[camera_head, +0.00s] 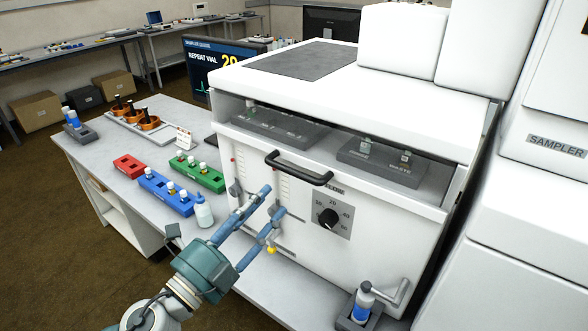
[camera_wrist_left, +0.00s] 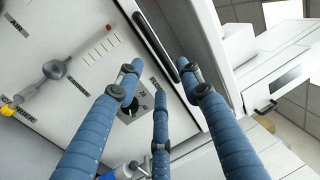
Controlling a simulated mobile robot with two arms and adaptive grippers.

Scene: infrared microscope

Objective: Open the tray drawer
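A large white instrument (camera_head: 400,115) has a front panel (camera_head: 310,250) with a black bar handle (camera_head: 298,168) near its top edge. Above the panel is an open slot with a left grey tray (camera_head: 268,130) and a right grey tray (camera_head: 385,165) inside. My left gripper (camera_head: 272,198) has blue fingers spread apart, just below and left of the handle. In the left wrist view the handle (camera_wrist_left: 155,42) runs diagonally beyond the open fingers (camera_wrist_left: 158,75). No grip on it shows, and contact cannot be told. My right gripper is not in view.
The panel carries a dial (camera_head: 328,218). A blue-labelled bottle (camera_head: 363,302) stands in a holder at its lower right. On the table at left are a blue rack (camera_head: 165,193), a green rack (camera_head: 205,178), a red block (camera_head: 128,166) and a clear bottle (camera_head: 204,214).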

